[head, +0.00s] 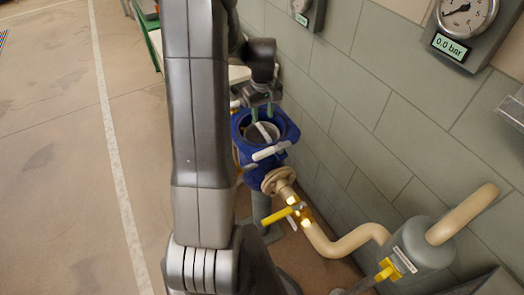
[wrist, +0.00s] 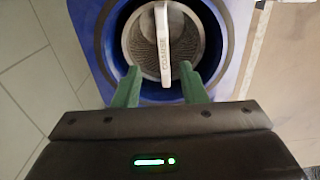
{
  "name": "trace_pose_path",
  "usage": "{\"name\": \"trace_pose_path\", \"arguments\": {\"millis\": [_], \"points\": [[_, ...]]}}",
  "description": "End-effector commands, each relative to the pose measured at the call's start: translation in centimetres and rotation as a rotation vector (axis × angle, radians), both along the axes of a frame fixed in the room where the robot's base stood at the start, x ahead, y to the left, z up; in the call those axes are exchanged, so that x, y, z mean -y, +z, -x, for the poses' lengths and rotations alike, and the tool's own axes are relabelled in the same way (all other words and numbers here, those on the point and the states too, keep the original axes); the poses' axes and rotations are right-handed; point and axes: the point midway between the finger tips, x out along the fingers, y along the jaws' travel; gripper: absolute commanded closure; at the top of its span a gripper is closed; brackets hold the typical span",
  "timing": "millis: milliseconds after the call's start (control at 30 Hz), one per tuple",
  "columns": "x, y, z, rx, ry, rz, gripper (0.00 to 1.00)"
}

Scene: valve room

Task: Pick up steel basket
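The steel basket (wrist: 142,41) sits inside the round opening of the blue strainer housing (wrist: 235,30). Its light bar handle, marked "COARSE" (wrist: 164,45), runs across the basket's top. In the head view the blue housing (head: 287,130) stands on the pipe line, with the basket (head: 259,140) partly visible in its opening. My gripper (wrist: 158,80) is open, its two green fingers apart on either side of the handle's near end. In the head view my gripper (head: 265,112) is above the housing. I cannot tell how far the fingertips are above the handle.
A beige pipe (head: 340,240) with a yellow-handled valve (head: 282,214) runs from the housing toward a grey vessel (head: 420,245). A tiled wall (head: 340,110) stands close on the right. A gauge (head: 467,15) above a display reads 0.0 bar. The floor at left is clear.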

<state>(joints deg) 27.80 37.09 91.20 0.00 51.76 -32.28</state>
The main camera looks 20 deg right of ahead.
Motion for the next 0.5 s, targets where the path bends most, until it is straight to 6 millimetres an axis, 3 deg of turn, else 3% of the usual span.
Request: {"name": "trace_pose_path", "arguments": {"millis": [200, 500], "points": [[-0.1, -3.6, 0.0, -0.002, 0.0, -0.001, 0.62], [-0.3, -5.8, 0.2, -0.003, 0.0, -0.002, 0.62]]}}
